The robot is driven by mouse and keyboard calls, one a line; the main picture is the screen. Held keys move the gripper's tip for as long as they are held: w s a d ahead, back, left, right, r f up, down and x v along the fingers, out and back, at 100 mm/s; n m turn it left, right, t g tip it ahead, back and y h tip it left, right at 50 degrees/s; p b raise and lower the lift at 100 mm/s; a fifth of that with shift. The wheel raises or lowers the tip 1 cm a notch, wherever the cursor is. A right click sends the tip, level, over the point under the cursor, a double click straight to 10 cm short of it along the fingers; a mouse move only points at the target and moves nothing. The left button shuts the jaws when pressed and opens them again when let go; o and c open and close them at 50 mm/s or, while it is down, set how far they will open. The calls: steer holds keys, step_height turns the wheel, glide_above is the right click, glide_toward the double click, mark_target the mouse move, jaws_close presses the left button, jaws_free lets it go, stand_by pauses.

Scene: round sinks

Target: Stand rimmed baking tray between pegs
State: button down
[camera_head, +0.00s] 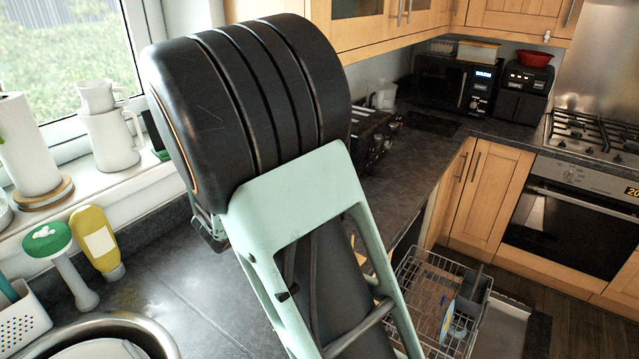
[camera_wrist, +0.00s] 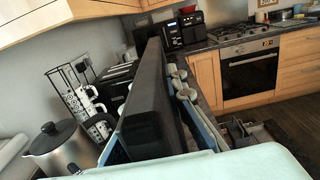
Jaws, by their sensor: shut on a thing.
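A long dark tray (camera_wrist: 155,85) shows nearly edge-on in the middle of the wrist view and stretches away from me. My gripper (camera_wrist: 142,128) is shut on its near end; the exact contact of the fingers is hard to make out. A blue-edged rack (camera_wrist: 207,132) lies below and around the tray. Several beige round-ended pegs (camera_wrist: 182,92) stand close on the tray's right. I cannot tell whether the tray touches the pegs or the rack base. In the head view my arm hides the gripper, the tray and most of the rack.
A lidded pot (camera_wrist: 58,148) and a wire stand with mugs (camera_wrist: 88,105) are left of the tray. A black toaster (camera_head: 372,135) stands on the counter behind. An open dishwasher basket (camera_head: 420,290) is at lower right. The sink (camera_head: 150,335) is at lower left.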

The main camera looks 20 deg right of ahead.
steer(key=shift+f, duration=2)
steer(key=shift+f, duration=0.4)
steer(key=c, duration=1.9)
jaws_free()
steer(key=shift+c, duration=0.2)
steer(key=shift+r, duration=0.1)
steer(key=b+v, duration=0.1)
steer(key=v, duration=1.1)
steer(key=shift+r+b, duration=0.25)
steer(key=shift+b, duration=0.05)
steer(key=shift+a, duration=0.1)
